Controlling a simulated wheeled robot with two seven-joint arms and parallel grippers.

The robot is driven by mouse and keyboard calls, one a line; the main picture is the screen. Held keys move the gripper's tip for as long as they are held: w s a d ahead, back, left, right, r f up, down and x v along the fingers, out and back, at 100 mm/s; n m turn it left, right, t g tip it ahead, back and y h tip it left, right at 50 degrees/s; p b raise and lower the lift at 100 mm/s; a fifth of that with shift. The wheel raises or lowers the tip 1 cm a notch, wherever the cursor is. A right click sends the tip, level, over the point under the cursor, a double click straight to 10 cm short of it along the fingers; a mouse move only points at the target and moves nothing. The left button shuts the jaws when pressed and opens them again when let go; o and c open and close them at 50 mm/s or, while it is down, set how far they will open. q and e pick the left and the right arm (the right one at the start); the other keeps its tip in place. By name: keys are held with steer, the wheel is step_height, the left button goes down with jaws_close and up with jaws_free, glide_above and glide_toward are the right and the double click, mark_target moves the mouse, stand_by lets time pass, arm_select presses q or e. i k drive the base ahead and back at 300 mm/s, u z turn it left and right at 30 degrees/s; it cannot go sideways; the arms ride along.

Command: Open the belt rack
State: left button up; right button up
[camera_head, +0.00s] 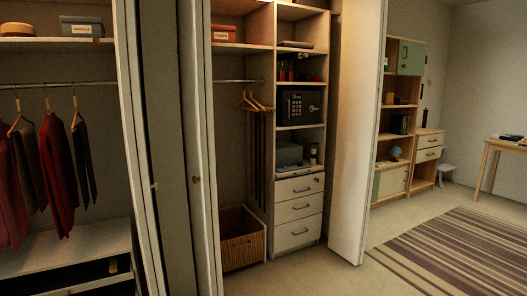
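No sign marks a belt rack. Several long dark strips that look like belts (261,160) hang against the side of the shelf column in the middle closet. The rack holding them is too dark and small to make out, and I cannot tell whether it is pulled out. Neither of my grippers is in view.
White door panels (357,140) stand open at both sides. Clothes (57,170) hang at left. A striped rug (460,250) lies at right.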

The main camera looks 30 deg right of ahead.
mark_target(272, 110)
steer(key=z, duration=1.05)
steer(key=i, duration=0.45)
steer(key=z, duration=0.55)
steer(key=i, duration=2.3)
steer(key=u, duration=0.25)
